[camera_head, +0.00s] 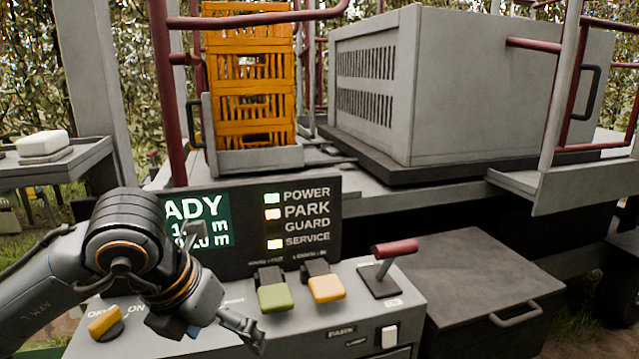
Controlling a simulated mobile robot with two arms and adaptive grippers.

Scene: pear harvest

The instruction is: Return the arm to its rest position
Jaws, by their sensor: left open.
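My left arm comes in from the left edge, over the left part of a grey control console (300,340). My left gripper (226,292) is open and empty, with its fingers spread in front of the console. The arm and gripper cover part of the display (215,215), whose visible text ends in "ADY". It cannot be told whether a finger touches the console. My right gripper is not in view.
The console carries a yellow knob (105,323), a green lever (274,294), a yellow lever (325,286), a red-handled lever (394,249) and a white switch (389,337). Orange crates (250,75) and a grey cabinet (480,90) stand behind. A dark box (475,285) is right.

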